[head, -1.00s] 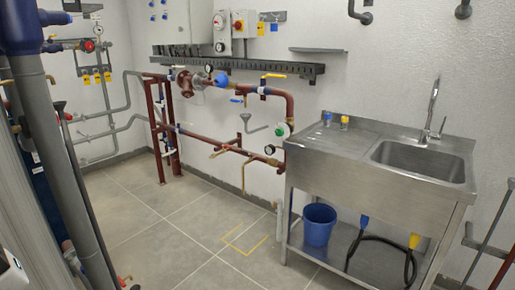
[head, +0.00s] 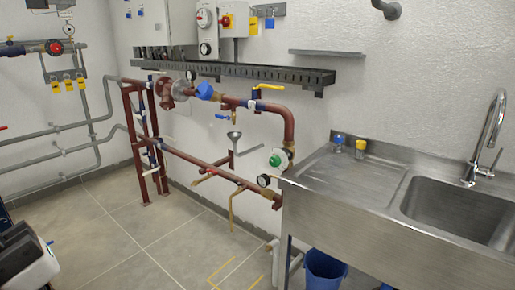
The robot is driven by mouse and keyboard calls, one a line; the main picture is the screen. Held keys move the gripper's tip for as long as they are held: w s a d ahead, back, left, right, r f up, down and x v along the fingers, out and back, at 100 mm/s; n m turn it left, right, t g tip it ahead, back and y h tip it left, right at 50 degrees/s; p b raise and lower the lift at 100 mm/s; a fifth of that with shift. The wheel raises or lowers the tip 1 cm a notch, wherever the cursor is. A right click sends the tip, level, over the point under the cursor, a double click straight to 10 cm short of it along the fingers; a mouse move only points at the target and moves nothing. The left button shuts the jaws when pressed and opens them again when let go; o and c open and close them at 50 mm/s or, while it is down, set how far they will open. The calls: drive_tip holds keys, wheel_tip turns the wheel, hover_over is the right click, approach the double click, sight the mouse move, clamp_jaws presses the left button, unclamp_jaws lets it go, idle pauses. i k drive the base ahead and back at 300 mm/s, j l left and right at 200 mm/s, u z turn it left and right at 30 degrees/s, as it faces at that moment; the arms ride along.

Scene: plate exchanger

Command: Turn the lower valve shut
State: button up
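A red-brown pipe frame stands along the back wall, with an upper pipe (head: 190,93) and a lower pipe (head: 195,161). The upper pipe carries a yellow lever handle (head: 268,87) and a blue round part (head: 205,91). On the lower pipe is a small brass-coloured fitting (head: 205,178), perhaps the lower valve; its handle position is too small to tell. A dial gauge (head: 264,181) and a green-centred round part (head: 275,160) are at its right end. I cannot make out my gripper's fingers in the head view.
A steel sink unit (head: 340,215) stands close on the right, its left edge near the pipe's right end. A blue bucket (head: 324,270) is under it. Grey tiled floor (head: 130,225) before the pipes is clear. A white and dark part cuts into the lower left corner.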

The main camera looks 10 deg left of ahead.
sight(164, 136)
drive_tip(key=i+u, duration=0.35)
drive_tip(key=i, duration=0.2)
drive_tip(key=i+u, duration=0.35)
drive_tip(key=i, duration=0.15)
drive_tip(key=i+l+u, duration=0.1)
drive_tip(key=i+u, duration=0.15)
drive_tip(key=i, duration=0.95)
drive_tip(key=i+j, duration=0.15)
drive_tip(key=i, duration=0.5)
drive_tip(key=i+j+z, duration=0.15)
drive_tip(key=i, duration=0.55)
